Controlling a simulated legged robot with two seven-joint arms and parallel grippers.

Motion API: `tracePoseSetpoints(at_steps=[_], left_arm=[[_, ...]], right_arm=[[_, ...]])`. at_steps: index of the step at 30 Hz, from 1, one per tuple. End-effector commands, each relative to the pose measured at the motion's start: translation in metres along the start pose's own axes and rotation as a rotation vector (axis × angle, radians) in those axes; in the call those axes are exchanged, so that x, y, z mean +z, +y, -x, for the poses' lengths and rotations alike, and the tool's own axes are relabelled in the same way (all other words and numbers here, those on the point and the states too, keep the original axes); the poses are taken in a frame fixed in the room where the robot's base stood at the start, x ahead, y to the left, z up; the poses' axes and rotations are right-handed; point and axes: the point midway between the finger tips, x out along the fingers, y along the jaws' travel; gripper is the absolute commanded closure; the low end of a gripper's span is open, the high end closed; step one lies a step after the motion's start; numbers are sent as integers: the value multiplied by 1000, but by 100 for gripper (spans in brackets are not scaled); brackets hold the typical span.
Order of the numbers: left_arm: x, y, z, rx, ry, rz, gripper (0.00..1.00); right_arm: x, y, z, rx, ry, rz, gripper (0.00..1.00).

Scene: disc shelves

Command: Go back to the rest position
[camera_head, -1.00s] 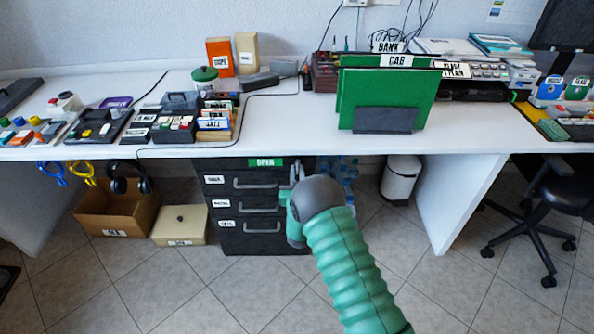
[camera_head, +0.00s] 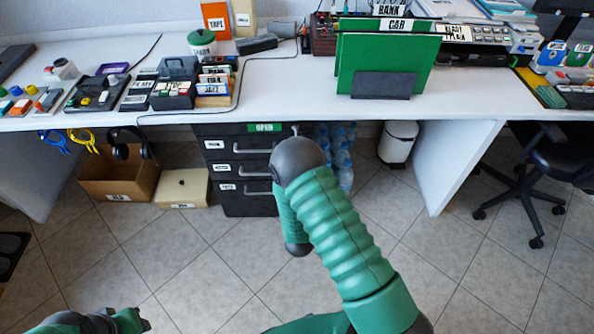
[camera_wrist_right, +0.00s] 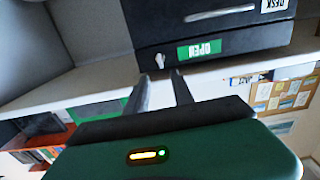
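My right arm, green and ribbed, rises in the middle of the head view and bends in front of the black drawer cabinet (camera_head: 234,205); its hand is largely hidden behind the arm. In the right wrist view my right gripper (camera_wrist_right: 160,92) has two dark fingers apart with nothing visible between them. Beyond them is a black cabinet front with a green OPEN label (camera_wrist_right: 200,52) and a small silver key-like piece (camera_wrist_right: 160,61). My left gripper (camera_head: 128,318) shows partly at the lower left of the head view; its finger opening is unclear.
The white desk (camera_head: 285,85) holds trays, boxes and a green CAB file holder (camera_head: 385,65). Below are a cardboard box (camera_head: 120,183), a beige box (camera_head: 182,188), bottles (camera_head: 342,150) and a white bin (camera_head: 398,142). A black chair (camera_head: 560,155) stands right. Foreground floor is clear.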

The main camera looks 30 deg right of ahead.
Motion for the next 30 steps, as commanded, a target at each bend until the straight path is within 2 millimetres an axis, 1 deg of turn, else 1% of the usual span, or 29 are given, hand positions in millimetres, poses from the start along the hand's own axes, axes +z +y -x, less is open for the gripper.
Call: tracePoseSetpoints(at_steps=[1, 3, 6, 19, 22, 23, 25, 27, 29, 30], left_arm=[[-1, 0, 4, 0, 0, 0, 64], [-1, 0, 5, 0, 0, 0, 64], [-1, 0, 5, 0, 0, 0, 64], [-1, 0, 5, 0, 0, 0, 64], [-1, 0, 5, 0, 0, 0, 64], [-1, 0, 5, 0, 0, 0, 64], [-1, 0, 5, 0, 0, 0, 64], [-1, 0, 5, 0, 0, 0, 64], [-1, 0, 5, 0, 0, 0, 64], [-1, 0, 5, 0, 0, 0, 64]], right_arm=[[0, -1, 11, -3, -5, 1, 71], [1, 0, 21, 0, -4, 0, 71], [1, 0, 28, -1, -1, 0, 71], [1, 0, 30, 0, 0, -1, 71], [0, -4, 27, -8, -28, -10, 71], [-1, -7, 25, -15, -51, -18, 71], [-2, -19, 21, -45, -144, -41, 71], [-4, -37, 23, -99, -283, -60, 71], [-7, -53, 33, -159, -420, -61, 71], [-8, -62, 45, -202, -513, -51, 71]])
